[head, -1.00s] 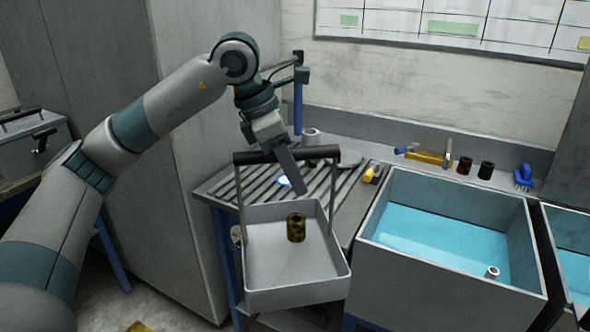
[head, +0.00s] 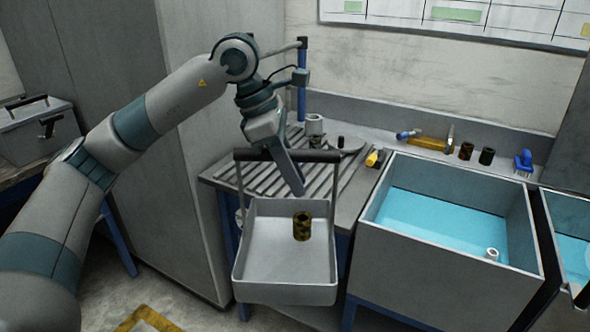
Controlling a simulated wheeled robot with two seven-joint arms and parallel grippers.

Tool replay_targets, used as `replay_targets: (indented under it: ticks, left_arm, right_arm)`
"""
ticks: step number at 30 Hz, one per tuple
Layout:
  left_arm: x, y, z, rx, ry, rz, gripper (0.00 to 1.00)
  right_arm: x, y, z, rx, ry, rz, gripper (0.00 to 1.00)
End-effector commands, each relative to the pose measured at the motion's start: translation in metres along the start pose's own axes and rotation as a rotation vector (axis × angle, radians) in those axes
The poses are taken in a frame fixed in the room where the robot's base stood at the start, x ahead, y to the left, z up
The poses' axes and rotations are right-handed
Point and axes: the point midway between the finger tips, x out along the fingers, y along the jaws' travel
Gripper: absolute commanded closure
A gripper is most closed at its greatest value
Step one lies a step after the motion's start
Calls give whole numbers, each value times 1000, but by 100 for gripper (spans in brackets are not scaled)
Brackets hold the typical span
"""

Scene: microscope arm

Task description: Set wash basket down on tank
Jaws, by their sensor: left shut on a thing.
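The wash basket (head: 275,291) is a grey open tray with two uprights and a dark bar handle. A dirty brown-yellow cylindrical part (head: 302,227) stands inside it. My left gripper (head: 284,158) is shut on the basket's handle, and the basket hangs in the air in front of the slatted drainboard. The tank (head: 430,265) is a grey box of blue liquid to the right of the basket, with a small pale cylinder (head: 492,254) at its right end. The basket is apart from the tank. My right gripper is not in view.
A slatted drainboard (head: 262,178) lies behind the basket. A yellow-handled tool (head: 374,158), dark cylinders (head: 487,156) and a blue brush (head: 523,162) sit on the ledge behind the tank. A second liquid-filled tank (head: 572,250) stands at the right edge.

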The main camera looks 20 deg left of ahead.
Motion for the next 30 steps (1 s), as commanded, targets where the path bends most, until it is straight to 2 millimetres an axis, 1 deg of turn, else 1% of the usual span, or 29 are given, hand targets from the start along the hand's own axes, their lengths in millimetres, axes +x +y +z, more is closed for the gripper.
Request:
replay_targets:
  ticks: [8,14,23,30]
  left_arm:
    - [16,-10,-8,161,-3,-67,100]
    - [38,-24,-18,383,-1,-160,100]
    - [82,-48,-24,775,-1,-321,100]
    - [117,-68,-38,1103,1,-457,100]
  right_arm:
    - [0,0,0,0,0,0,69]
    - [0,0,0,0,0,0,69]
    - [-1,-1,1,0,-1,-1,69]
    - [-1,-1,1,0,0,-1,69]
